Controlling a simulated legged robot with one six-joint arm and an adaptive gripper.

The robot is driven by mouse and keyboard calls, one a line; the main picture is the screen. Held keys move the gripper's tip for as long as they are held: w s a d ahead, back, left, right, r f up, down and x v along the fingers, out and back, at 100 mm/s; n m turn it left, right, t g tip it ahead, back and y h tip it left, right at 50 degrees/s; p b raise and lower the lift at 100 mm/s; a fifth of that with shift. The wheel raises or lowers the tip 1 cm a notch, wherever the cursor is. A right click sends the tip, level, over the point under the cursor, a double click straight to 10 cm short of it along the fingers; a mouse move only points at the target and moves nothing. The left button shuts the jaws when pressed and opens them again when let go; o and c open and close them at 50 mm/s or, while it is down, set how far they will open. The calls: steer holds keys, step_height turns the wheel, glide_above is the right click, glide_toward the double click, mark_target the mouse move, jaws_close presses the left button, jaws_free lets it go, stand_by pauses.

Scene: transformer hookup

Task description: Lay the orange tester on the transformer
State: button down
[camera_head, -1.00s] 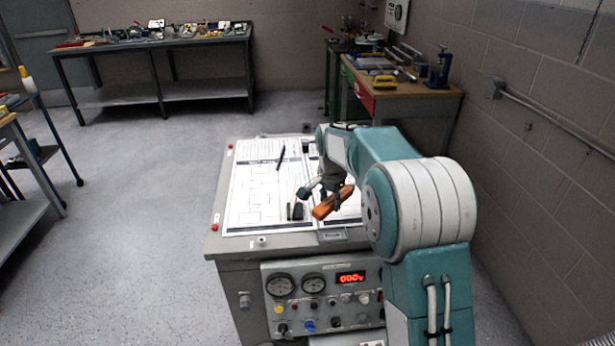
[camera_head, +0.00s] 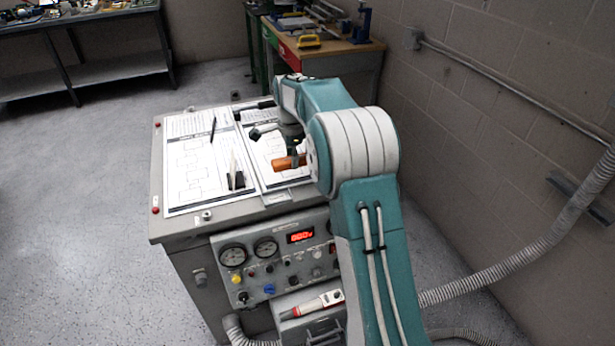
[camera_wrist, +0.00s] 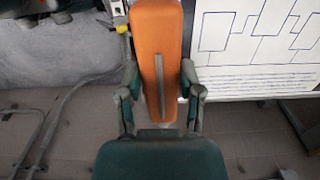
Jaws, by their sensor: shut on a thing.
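The orange tester (camera_head: 288,162) is held in my gripper (camera_head: 297,155) over the right part of the grey cabinet's top, which I take to be the transformer (camera_head: 180,224). In the wrist view the tester (camera_wrist: 157,45) is a long orange body with a grey strip, gripped between both fingers of my gripper (camera_wrist: 163,88). The fingers are shut on its sides. My arm hides part of the tester and the cabinet's right side in the head view. I cannot tell whether the tester touches the top.
Paper diagrams (camera_head: 190,180) cover much of the top. A black pen (camera_head: 213,130) and a small black object (camera_head: 236,181) lie on them. A red and white device (camera_head: 313,304) rests below the gauge panel (camera_head: 270,255). A workbench (camera_head: 325,50) stands behind, beside the wall.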

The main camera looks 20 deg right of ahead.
steer(key=d+f, duration=0.1)
steer(key=d, duration=0.1)
steer(key=d+f, duration=0.3)
steer(key=d, duration=0.1)
steer(key=shift+s+d+f, duration=0.1)
steer(key=shift+s+f, duration=0.15)
steer(key=shift+s, duration=0.15)
steer(key=f, duration=0.3)
steer(key=d+f, duration=0.1)
steer(key=f, duration=0.1)
steer(key=shift+s, duration=0.2)
steer(key=shift+d+f, duration=0.15)
steer(key=shift+d, duration=0.05)
steer(key=shift+c, duration=1.5)
jaws_free()
steer(key=shift+o, duration=0.2)
steer(key=shift+a, duration=0.1)
steer(key=shift+a, duration=0.1)
